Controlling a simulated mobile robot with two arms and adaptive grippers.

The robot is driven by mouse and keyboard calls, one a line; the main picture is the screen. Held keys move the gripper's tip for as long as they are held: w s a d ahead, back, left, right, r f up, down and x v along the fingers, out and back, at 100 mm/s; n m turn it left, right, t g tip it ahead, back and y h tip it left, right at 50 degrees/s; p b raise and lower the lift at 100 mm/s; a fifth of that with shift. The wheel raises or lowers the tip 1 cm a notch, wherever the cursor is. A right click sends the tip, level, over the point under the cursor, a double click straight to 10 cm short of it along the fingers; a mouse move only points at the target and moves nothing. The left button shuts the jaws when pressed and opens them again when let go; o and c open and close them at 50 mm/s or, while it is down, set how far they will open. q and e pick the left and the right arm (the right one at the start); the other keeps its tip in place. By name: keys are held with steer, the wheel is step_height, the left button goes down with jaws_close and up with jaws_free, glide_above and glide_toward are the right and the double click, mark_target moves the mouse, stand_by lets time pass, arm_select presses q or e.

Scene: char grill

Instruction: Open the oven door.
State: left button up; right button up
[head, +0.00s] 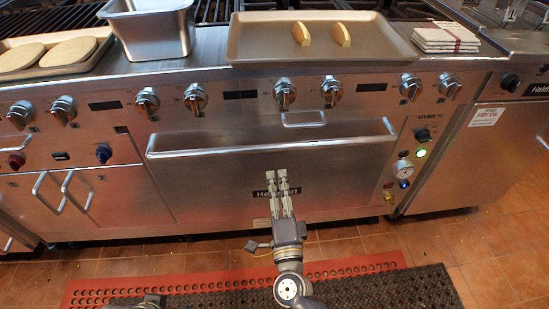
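The oven door (240,190) is a wide steel panel in the middle of the range front, and it is shut. Its long horizontal bar handle (270,147) runs along the top of the door. My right gripper (277,177) is in front of the door, below the middle of the handle in the picture, and partly covers the brand label. Its two fingers point toward the door with a narrow gap between them; no object shows in them. Whether it touches the door is not clear. A small dark part at the bottom left edge may be my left gripper (148,301).
Several knobs (285,93) line the panel above the door. A tray (375,45) with two pale wedges, a steel pan (153,30) and folded towels (444,38) are on top. A perforated mat (395,290) lies on the tiled floor. Cabinet handles (75,192) stick out at left.

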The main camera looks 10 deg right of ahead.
mark_target(274, 147)
steer(key=shift+m, duration=0.5)
steer(key=w+r, duration=0.1)
steer(key=w, duration=0.2)
steer(key=w+r, duration=0.1)
steer(key=w, duration=0.3)
steer(key=w+r, duration=0.1)
steer(key=w, duration=0.2)
steer(key=shift+w+b, duration=0.35)
jaws_close()
